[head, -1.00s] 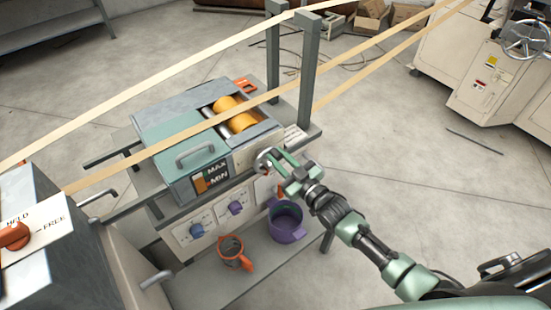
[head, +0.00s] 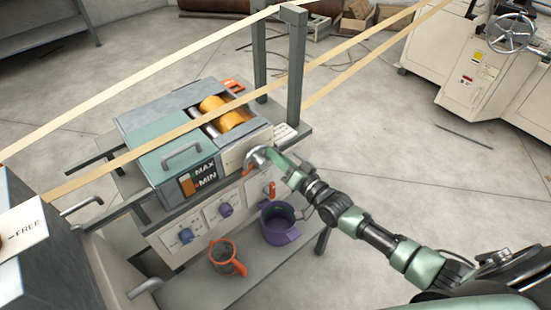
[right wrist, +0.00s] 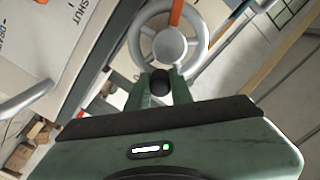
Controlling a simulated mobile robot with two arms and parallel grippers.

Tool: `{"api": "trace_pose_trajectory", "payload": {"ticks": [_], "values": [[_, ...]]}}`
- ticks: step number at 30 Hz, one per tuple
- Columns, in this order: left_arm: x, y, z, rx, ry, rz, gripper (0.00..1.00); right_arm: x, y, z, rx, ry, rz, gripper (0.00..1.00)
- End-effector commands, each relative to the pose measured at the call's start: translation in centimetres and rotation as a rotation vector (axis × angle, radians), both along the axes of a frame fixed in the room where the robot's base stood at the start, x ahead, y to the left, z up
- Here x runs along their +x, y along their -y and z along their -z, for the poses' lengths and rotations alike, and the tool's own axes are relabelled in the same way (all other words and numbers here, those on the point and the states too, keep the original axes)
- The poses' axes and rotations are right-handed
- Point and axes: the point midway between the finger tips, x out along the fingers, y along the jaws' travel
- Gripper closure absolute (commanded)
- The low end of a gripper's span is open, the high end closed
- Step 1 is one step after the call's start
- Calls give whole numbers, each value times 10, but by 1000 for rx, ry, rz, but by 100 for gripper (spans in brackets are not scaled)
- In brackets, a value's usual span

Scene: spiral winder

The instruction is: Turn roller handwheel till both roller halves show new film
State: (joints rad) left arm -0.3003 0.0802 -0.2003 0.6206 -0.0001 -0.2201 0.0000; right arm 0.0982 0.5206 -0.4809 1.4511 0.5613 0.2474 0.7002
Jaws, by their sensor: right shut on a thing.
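The roller handwheel (right wrist: 145,35) is a small pale metal wheel with a grey hub and an orange mark; it also shows on the machine's right side in the head view (head: 253,155). My right gripper (head: 266,160) is at the wheel, its fingers closed about the dark knob (right wrist: 160,82) on the rim. My left gripper is out of view.
A green lid with a handle (head: 183,155) covers the box's left part. A purple pot (head: 281,226) and an orange-handled mug (head: 222,252) stand on the shelf below. Tan strips (head: 340,48) cross above the machine past two grey posts (head: 297,70).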

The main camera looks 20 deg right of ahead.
Motion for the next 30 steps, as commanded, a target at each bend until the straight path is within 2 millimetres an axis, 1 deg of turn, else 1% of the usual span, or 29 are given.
{"api": "trace_pose_trajectory", "payload": {"ticks": [1,6,12,18,30], "values": [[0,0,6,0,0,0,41,0,1,7,32,-16,-1,100],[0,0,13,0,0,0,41,0,2,11,140,-56,-2,100],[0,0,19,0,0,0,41,0,3,14,227,-88,-1,100],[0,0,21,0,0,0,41,0,3,15,270,-104,-1,100],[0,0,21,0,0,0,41,0,3,15,281,-109,-1,100]]}}
